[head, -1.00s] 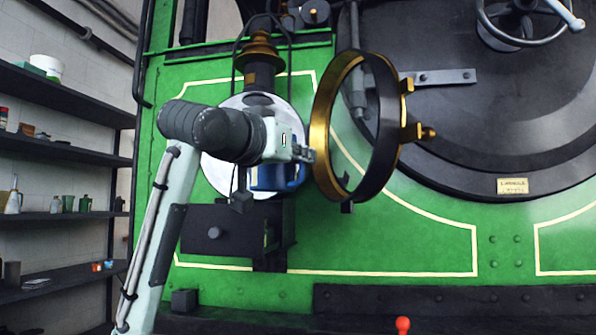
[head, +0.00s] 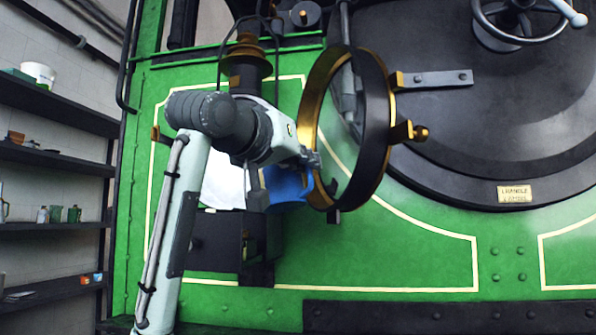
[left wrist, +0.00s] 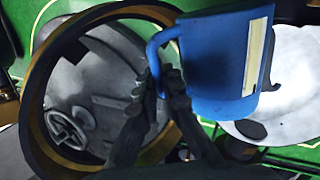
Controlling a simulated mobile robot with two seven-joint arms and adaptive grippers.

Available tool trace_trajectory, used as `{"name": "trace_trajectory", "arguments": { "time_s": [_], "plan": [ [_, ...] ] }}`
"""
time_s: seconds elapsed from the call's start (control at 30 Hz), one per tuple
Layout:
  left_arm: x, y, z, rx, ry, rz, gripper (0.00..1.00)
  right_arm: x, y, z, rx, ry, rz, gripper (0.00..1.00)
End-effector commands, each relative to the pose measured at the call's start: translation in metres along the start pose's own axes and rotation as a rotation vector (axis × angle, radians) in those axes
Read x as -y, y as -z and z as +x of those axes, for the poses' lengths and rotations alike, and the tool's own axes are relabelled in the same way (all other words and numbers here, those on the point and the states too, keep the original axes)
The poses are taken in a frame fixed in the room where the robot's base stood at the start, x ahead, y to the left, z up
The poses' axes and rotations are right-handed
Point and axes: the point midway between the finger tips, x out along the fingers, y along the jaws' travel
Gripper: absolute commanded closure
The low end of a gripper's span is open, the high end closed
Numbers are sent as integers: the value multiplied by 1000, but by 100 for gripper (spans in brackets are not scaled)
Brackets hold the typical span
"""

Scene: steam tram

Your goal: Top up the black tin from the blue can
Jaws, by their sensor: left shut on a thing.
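The blue can (head: 287,188) hangs from my left gripper (head: 312,160), partly hidden behind it and the brass ring. In the left wrist view, my gripper (left wrist: 160,85) is shut on the handle of the blue can (left wrist: 215,65), which has a cream strip on its side. A black box-like body (head: 218,243), perhaps the black tin, sits below and left of the can on the green front. The can is apart from it. Whether liquid flows cannot be seen. My right gripper is out of view.
The open brass-and-black lamp ring (head: 375,130) stands close right of my gripper. The pale reflector (head: 222,185) is behind my arm. Shelves (head: 50,155) with small items line the left wall. The round black smokebox door (head: 480,110) fills the right.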

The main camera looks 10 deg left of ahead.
Motion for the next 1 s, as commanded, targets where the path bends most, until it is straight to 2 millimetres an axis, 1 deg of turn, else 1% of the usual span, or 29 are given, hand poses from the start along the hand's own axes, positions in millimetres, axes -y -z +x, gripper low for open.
{"name": "trace_trajectory", "arguments": {
  "time_s": [0.47,0.8,1.0],
  "plan": [
    [0,1,0,-3,-1,3,100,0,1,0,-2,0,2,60],
    [-4,7,0,16,-1,-72,100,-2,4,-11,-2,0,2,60],
    [-4,6,1,19,0,-84,100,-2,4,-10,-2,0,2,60]
  ]
}}
